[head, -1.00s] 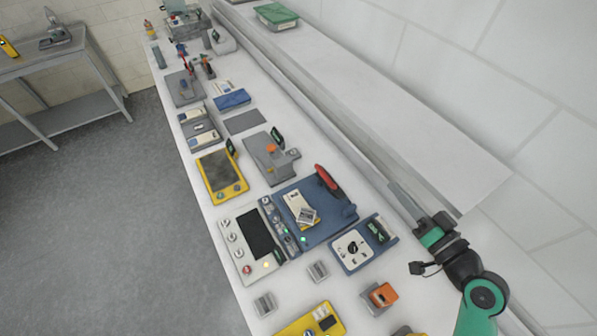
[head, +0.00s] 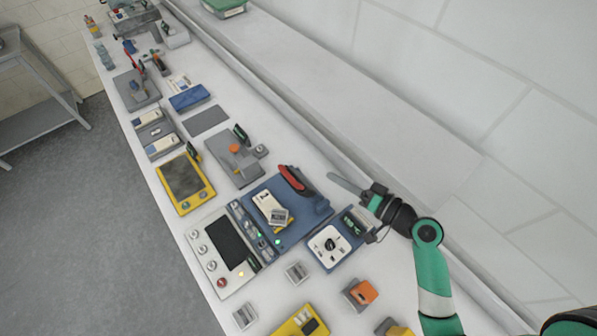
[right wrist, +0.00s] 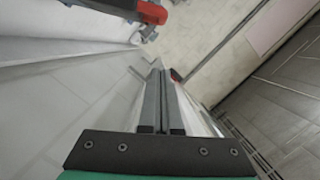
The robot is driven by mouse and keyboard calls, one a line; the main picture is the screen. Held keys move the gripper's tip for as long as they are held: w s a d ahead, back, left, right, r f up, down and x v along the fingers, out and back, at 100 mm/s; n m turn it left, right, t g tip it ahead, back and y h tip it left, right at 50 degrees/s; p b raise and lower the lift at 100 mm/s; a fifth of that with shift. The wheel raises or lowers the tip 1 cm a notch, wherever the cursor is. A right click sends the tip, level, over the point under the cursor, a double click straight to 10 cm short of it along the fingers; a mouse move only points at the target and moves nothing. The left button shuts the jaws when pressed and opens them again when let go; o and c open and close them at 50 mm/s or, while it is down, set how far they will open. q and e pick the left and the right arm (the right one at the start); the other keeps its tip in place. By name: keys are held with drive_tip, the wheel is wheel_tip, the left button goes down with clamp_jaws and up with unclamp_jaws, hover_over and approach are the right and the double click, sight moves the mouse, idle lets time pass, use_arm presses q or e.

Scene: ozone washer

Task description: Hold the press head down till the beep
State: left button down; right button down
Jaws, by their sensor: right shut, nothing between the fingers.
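A blue bench device (head: 300,221) has a red handle-like part (head: 291,179) at its back edge and a pale block with a small grey piece (head: 270,208) on top. A grey device with an orange knob (head: 235,148) stands farther along the bench. I cannot tell for sure which part is the press head. My right gripper (head: 331,176) is shut and empty, its long grey fingers pointing left, right of the red part and apart from it in the picture. Its fingers lie together in the right wrist view (right wrist: 155,72). My left gripper is not in view.
A white control panel with a dark screen (head: 225,244) adjoins the blue device in front. A blue unit with a white dial face (head: 330,245) stands to its right. Small grey and orange blocks (head: 363,291) lie nearer. A ledge (head: 330,125) and tiled wall run behind the bench.

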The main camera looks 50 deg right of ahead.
drive_tip(key=p, duration=0.1)
hover_over(301, 181)
drive_tip(key=s+d, duration=0.2)
drive_tip(key=f, duration=0.1)
drive_tip(key=shift+w+a+f, duration=0.95)
drive_tip(key=shift+a+f, duration=0.1)
drive_tip(key=shift+f, duration=0.1)
drive_tip(key=shift+w+a+f+p, duration=0.1)
drive_tip(key=shift+a+f+p, duration=0.2)
